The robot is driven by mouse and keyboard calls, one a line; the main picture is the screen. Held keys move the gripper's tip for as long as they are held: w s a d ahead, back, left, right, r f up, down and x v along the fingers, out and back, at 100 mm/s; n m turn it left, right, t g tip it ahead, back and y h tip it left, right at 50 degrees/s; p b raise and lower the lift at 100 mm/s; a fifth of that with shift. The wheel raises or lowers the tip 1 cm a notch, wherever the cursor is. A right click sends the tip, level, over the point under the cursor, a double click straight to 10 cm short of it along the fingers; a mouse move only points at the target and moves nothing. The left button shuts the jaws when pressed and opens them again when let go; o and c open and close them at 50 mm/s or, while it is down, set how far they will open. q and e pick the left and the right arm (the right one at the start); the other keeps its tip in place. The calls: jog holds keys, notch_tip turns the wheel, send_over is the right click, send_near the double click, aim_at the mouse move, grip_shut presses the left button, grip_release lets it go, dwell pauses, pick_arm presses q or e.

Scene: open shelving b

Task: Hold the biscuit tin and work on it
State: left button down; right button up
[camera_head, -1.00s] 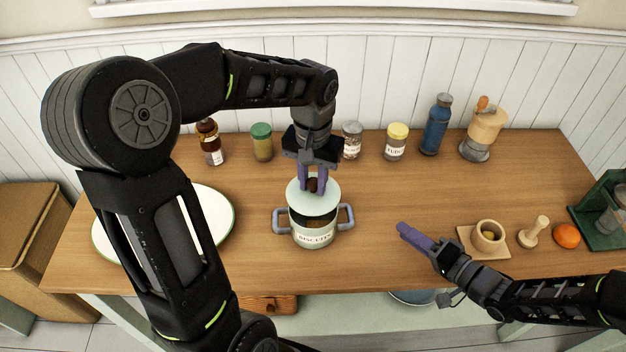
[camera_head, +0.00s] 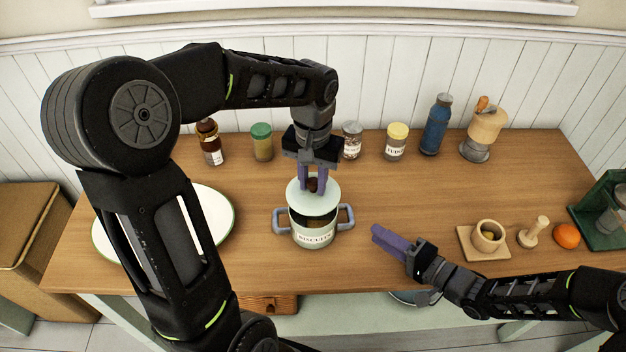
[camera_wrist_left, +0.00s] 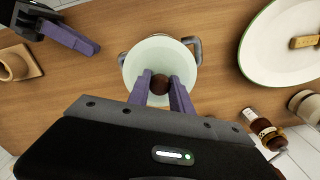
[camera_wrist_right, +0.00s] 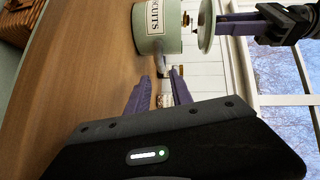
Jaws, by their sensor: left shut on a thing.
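The biscuit tin (camera_head: 314,236) is a pale green pot with grey side handles and a "BISCUITS" label, upright on the table. Its lid (camera_head: 300,192) is a pale disc with a dark brown knob (camera_wrist_left: 159,84). My left gripper (camera_head: 313,188) is shut on the knob and holds the lid above the tin. The right wrist view shows a gap between the lid (camera_wrist_right: 206,28) and the tin (camera_wrist_right: 157,27). The tin's dark inside partly shows; the lid hides the rest. My right gripper (camera_head: 376,234) is open and empty, right of the tin and apart from its handle.
A white plate (camera_head: 216,215) lies left of the tin. Several jars and a blue bottle (camera_head: 436,125) line the back, with a grinder (camera_head: 484,130).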

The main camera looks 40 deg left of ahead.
aim_at(351, 216)
jog(key=a, duration=0.3)
jog(key=w+a, duration=0.1)
jog(key=a, duration=0.2)
jog(key=a+f, duration=0.1)
jog(key=a, duration=0.2)
jog(key=shift+w+a+f, duration=0.1)
jog(key=shift+w+a, duration=0.1)
jog(key=shift+a, duration=0.05)
jog(key=shift+c, duration=0.2)
grip_shut()
dwell(1.7)
dwell(0.4)
